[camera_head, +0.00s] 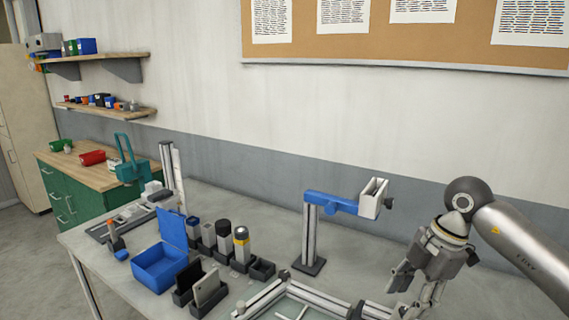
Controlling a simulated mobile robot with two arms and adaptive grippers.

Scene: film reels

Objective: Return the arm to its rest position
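My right arm comes in from the right edge, and its gripper (410,299) hangs over the front right part of the grey table (215,304). Its fingers point down and appear spread apart, with nothing visible between them; the lower tips are close to the bottom edge of the picture. A light metal profile frame (300,292) lies on the table left of the gripper. Whether the gripper touches the frame cannot be told. My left gripper is not in view.
A blue arm on a post (330,201) stands left of my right gripper. An open blue box (160,268), dark holders with cylinders (241,246) and a metal upright (167,166) stand further left. A green cabinet (72,195) and wall shelves (105,109) are at the far left.

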